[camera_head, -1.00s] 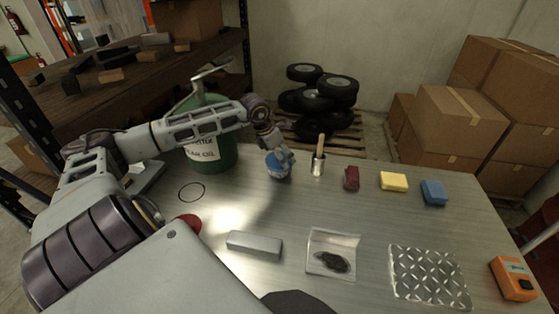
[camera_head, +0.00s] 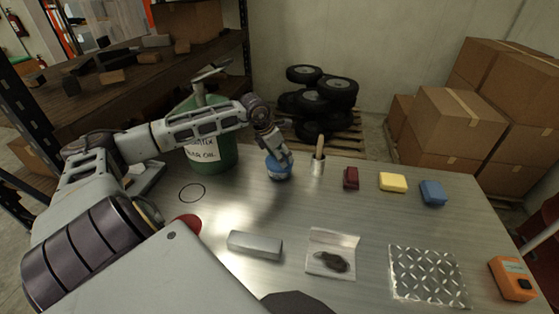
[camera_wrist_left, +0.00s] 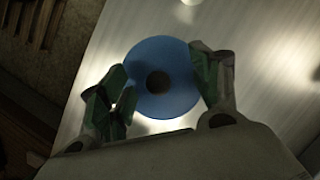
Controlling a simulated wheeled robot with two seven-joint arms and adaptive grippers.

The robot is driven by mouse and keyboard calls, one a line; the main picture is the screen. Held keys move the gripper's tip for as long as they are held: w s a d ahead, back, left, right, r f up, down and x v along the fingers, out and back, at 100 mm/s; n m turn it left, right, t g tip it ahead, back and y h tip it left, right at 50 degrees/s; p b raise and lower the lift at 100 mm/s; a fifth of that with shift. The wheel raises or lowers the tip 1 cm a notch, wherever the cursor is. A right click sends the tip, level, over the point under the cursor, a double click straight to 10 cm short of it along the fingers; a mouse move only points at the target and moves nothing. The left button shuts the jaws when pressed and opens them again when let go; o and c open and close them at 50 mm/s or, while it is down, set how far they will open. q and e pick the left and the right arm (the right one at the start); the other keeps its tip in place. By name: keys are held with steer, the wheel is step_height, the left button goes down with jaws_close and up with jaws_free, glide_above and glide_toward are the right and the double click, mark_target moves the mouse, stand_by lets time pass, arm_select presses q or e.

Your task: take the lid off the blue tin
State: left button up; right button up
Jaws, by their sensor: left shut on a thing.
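The blue tin (camera_head: 279,173) stands upright on the metal table near its back edge, left of the metal cup with a wooden handle. My left gripper (camera_head: 283,158) is over the tin from above. In the left wrist view, the round blue lid (camera_wrist_left: 180,62) with a dark knob at its centre lies between the fingers of my left gripper (camera_wrist_left: 163,90). The gripper is shut on the lid, with a finger on each side. The lid appears to sit on the tin; whether there is a gap is too small to tell. My right gripper is not in view.
A metal cup (camera_head: 318,167) stands close right of the tin. Dark red (camera_head: 351,178), yellow (camera_head: 393,182) and blue (camera_head: 433,193) blocks lie further right. A black ring outline (camera_head: 192,193) marks clear table at left. A grey bar (camera_head: 255,244) lies in front.

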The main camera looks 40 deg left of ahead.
arm_select(q)
steer(key=shift+s+a+f, duration=0.1)
steer(key=shift+s+f, duration=0.05)
steer(key=shift+f, duration=0.2)
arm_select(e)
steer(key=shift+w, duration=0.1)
arm_select(q)
steer(key=shift+r, duration=0.2)
steer(key=shift+c, duration=0.8)
steer(key=shift+r, duration=0.35)
steer(key=c, duration=0.5)
steer(key=shift+w+a+r, duration=0.1)
steer(key=shift+w+r, duration=0.05)
steer(key=shift+r, duration=0.4)
steer(key=shift+w+a+r, duration=0.1)
steer(key=shift+r, duration=0.4)
jaws_close()
step_height(320, 180, up, 5)
steer(key=shift+d+f, duration=0.15)
steer(key=shift+f, duration=0.05)
steer(key=shift+r, duration=1.15)
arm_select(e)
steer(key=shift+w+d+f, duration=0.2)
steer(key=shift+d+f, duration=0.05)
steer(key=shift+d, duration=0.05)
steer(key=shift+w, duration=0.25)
